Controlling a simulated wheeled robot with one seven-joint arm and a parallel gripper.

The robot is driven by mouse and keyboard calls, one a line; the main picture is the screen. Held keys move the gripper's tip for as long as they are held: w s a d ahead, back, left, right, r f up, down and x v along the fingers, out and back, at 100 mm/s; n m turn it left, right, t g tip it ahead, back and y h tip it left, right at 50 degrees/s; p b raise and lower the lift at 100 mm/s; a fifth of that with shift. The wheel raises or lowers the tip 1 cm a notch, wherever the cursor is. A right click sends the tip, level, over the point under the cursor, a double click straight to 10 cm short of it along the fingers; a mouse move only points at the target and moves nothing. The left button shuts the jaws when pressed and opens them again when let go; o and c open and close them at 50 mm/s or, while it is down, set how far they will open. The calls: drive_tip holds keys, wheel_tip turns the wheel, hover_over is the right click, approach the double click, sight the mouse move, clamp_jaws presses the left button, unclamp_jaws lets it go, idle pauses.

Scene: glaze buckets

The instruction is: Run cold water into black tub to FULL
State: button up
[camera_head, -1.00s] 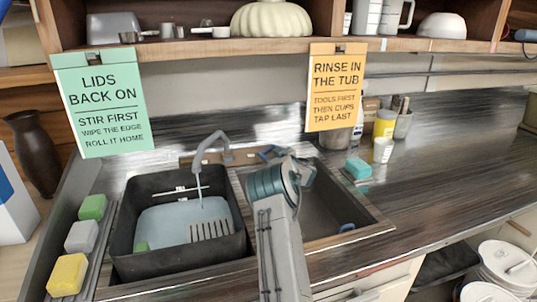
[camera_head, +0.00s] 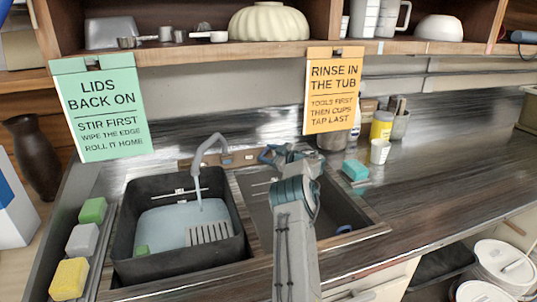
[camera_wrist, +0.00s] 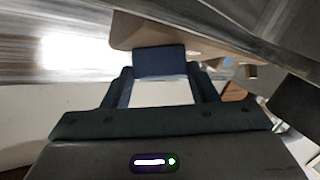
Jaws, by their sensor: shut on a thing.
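The black tub (camera_head: 128,232) stands in the left sink under the grey tap (camera_head: 213,142). A thin stream of water (camera_head: 199,196) falls from the spout into it. Pale blue water (camera_head: 172,222) covers its floor, its surface below the rim; a white mark (camera_head: 180,191) shows on the back wall above the water. My gripper (camera_head: 268,154) is right of the tap at the back of the sinks. In the wrist view, a dark blue block (camera_wrist: 160,62), apparently a tap handle, sits between its fingertips. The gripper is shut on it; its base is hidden.
A slotted grey piece (camera_head: 208,233) and a green block (camera_head: 142,250) are in the tub. The right sink (camera_head: 345,205) is partly behind my arm. Sponges (camera_head: 82,240) line the left edge.

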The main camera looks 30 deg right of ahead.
drive_tip(key=o, duration=1)
drive_tip(key=shift+s, duration=0.1)
drive_tip(key=b+v, duration=0.2)
drive_tip(key=v, duration=1.1)
drive_tip(key=shift+s, duration=0.3)
